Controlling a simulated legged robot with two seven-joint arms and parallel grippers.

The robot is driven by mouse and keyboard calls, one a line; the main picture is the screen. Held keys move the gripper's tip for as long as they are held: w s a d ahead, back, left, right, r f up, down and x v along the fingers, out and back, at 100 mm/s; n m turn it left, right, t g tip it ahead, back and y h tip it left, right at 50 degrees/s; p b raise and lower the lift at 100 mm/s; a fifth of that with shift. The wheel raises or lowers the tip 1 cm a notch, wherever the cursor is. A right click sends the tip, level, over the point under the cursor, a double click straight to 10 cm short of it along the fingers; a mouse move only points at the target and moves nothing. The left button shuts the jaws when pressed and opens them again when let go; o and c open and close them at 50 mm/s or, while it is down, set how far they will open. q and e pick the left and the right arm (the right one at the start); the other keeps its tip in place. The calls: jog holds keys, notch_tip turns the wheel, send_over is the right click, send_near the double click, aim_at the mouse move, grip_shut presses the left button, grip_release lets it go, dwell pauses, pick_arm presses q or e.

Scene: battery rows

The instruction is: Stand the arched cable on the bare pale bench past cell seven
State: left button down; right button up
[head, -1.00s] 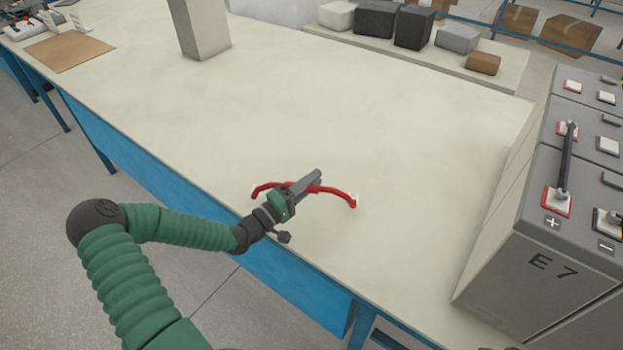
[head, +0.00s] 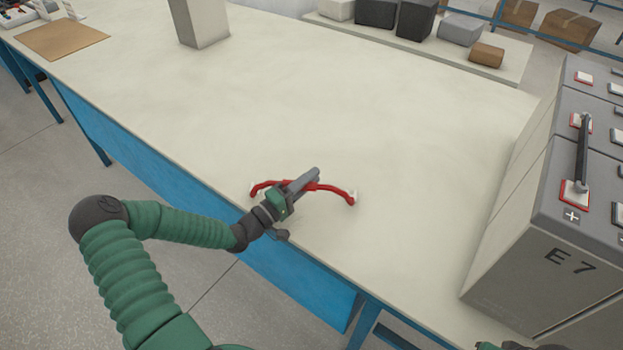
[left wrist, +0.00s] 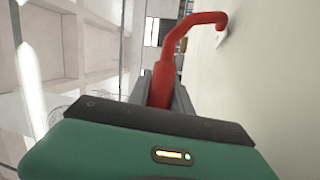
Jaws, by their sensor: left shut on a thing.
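The red arched cable (head: 335,190) is in my left gripper (head: 302,182), which is shut on the middle of its arch. The cable's two ends point down, each with a pale end piece, at or just above the pale bench (head: 400,130); I cannot tell whether they touch. In the left wrist view the red cable (left wrist: 205,20) rises from between the jaws and bends right to a pale end piece by the bench surface. Cell E7 (head: 550,275) stands at the right. My right gripper does not show clearly; only a dark and green bit is at the bottom edge.
A grey post (head: 203,25) stands on the bench at the back left, and a brown mat (head: 60,40) lies at the far left. Several grey and brown blocks (head: 487,54) sit on a shelf behind. The bench around the cable is clear.

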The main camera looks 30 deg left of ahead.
pick_arm(q)
jog(key=shift+a, duration=0.1)
jog(key=shift+d+f, duration=0.2)
jog(key=shift+d, duration=0.25)
jog(key=shift+a, duration=0.1)
jog(key=c, duration=1.1)
grip_release()
jog(key=shift+a, duration=0.15)
jog(key=shift+o, duration=0.9)
jog(key=shift+f, duration=0.1)
jog(key=o, duration=0.4)
jog(key=shift+o, duration=0.2)
